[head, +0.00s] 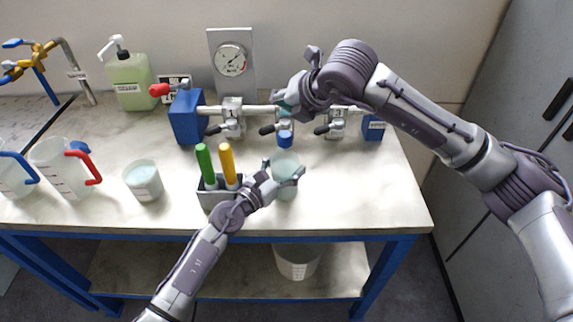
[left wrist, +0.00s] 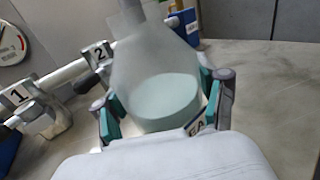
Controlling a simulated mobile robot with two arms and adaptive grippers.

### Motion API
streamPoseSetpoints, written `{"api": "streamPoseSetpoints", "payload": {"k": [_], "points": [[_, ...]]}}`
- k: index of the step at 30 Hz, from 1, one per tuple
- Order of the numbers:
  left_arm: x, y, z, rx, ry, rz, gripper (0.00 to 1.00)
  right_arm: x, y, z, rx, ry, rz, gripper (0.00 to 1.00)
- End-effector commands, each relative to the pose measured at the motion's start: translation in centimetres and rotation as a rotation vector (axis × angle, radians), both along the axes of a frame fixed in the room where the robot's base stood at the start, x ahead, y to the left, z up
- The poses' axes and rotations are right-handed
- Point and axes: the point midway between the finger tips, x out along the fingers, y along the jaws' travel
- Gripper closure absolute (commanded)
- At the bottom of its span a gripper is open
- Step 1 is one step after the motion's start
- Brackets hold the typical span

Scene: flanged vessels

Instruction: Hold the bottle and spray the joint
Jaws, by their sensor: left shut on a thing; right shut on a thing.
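A translucent bottle (head: 285,178) with pale teal liquid is upright in my left gripper (head: 283,172), at the front of the table. In the left wrist view the bottle (left wrist: 155,75) stands between the teal finger pads of my left gripper (left wrist: 165,115). Its blue top (head: 285,141) is just below valve 2 (head: 285,124) on the horizontal pipe (head: 258,110).
Valve 1 (head: 232,118) and valve 3 (head: 336,122) flank valve 2. A grey holder (head: 209,199) with green and yellow handles stands left of the bottle. A white beaker (head: 143,181) and jugs (head: 60,168) stand further left. The table's right front is clear.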

Motion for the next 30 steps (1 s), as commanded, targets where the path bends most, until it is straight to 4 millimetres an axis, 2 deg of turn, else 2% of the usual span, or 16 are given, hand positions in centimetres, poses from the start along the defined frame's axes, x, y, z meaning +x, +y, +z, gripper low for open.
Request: {"api": "streamPoseSetpoints", "payload": {"k": [14, 15, 18, 19, 30], "points": [[-0.03, 0.04, -0.19, 0.002, 0.002, 0.000, 0.83, 0.00, 0.00, -0.04, 0.000, 0.000, 0.000, 1.00], [-0.03, 0.04, -0.19, 0.002, 0.002, 0.000, 0.22, 0.00, 0.00, -0.04, 0.000, 0.000, 0.000, 1.00], [-0.02, 0.03, -0.17, 0.002, 0.002, 0.000, 0.05, 0.00, 0.00, -0.03, 0.000, 0.000, 0.000, 1.00], [-0.03, 0.02, -0.15, 0.002, 0.002, 0.000, 0.00, 0.00, 0.00, -0.03, 0.000, 0.000, 0.000, 1.00], [-0.16, 0.14, -0.09, 0.001, 0.001, 0.000, 0.00, 0.00, -0.01, -0.02, 0.000, 0.000, 0.000, 1.00]]}}
